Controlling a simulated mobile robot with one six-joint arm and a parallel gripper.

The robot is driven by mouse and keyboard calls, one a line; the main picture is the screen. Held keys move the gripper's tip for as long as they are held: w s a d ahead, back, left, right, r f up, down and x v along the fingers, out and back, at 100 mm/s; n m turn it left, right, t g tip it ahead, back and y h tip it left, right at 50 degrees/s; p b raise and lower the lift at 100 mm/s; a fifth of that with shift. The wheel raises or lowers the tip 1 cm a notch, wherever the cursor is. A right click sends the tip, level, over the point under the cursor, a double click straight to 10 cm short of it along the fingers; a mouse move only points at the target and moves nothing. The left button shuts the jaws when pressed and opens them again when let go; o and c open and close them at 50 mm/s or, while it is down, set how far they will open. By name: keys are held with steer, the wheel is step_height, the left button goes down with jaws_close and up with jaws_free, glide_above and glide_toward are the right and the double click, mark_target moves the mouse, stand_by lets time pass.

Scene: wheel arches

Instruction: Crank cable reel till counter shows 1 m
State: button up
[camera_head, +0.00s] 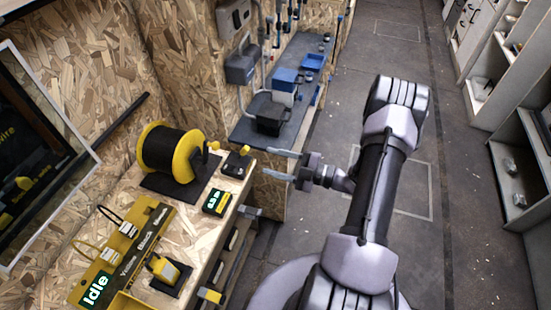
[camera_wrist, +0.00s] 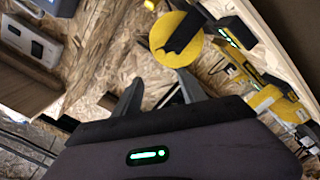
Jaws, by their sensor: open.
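The cable reel (camera_head: 172,152) has yellow flanges and a black wound middle, and stands on a dark base on the wooden bench. Its yellow side with a dark crank arm also shows in the wrist view (camera_wrist: 178,40). My gripper (camera_head: 284,165) is open and empty, right of the reel and off the bench edge. In the wrist view its fingers (camera_wrist: 155,95) point towards the reel with a gap between.
A small black box with a yellow knob (camera_head: 237,163) stands right of the reel. A yellow panel with an "Idle" screen (camera_head: 96,290) and a yellow device (camera_head: 165,270) are at the bench front. A blue-grey shelf (camera_head: 275,130) is behind.

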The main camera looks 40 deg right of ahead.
steer(key=shift+s+d, duration=0.2)
steer(key=shift+s, duration=0.05)
steer(key=m+p, duration=0.3)
steer(key=m, duration=0.7)
glide_toward(218, 147)
steer(key=x, duration=0.8)
steer(key=shift+w+a+f, duration=0.1)
steer(key=shift+w+a, duration=0.05)
jaws_close()
